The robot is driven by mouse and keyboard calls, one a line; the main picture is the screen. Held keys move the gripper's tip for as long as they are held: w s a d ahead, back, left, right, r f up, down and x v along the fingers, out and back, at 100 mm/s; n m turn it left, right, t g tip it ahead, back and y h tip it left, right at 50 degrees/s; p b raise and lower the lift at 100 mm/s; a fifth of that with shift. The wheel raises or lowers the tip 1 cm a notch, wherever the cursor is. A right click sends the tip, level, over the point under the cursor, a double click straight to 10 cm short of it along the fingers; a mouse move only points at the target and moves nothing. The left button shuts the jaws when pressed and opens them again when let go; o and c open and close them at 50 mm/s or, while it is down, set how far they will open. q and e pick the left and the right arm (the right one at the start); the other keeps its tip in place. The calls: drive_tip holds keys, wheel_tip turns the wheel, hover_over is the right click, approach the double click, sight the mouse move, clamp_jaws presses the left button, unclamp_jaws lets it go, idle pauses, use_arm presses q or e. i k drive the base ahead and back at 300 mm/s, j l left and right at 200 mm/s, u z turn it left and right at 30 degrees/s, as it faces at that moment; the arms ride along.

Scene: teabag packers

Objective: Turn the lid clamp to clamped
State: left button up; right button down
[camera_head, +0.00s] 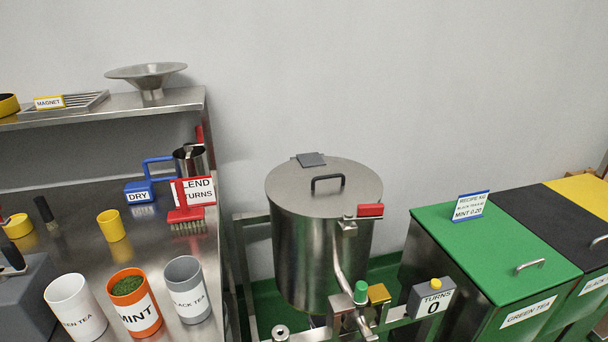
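A steel blender drum (318,255) stands upright in a frame at the middle of the view. Its round lid (300,190) sits on top, with a dark loop handle (327,180) and a small grey plate (311,159) at the back. The lid clamp's red handle (370,210) points to the right at the lid's front right edge. It sits above a metal bracket (347,226) on the drum's side. From this angle I cannot tell whether the clamp bears on the lid. Neither of my grippers shows.
Green and black tea bins (480,245) are at right. A steel bench (85,205) at left holds mint, tea tubs, a red brush (186,215) and a jug.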

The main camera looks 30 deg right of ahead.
sight(366, 212)
drive_tip(key=z, duration=1.15)
drive_tip(key=i+j, duration=0.05)
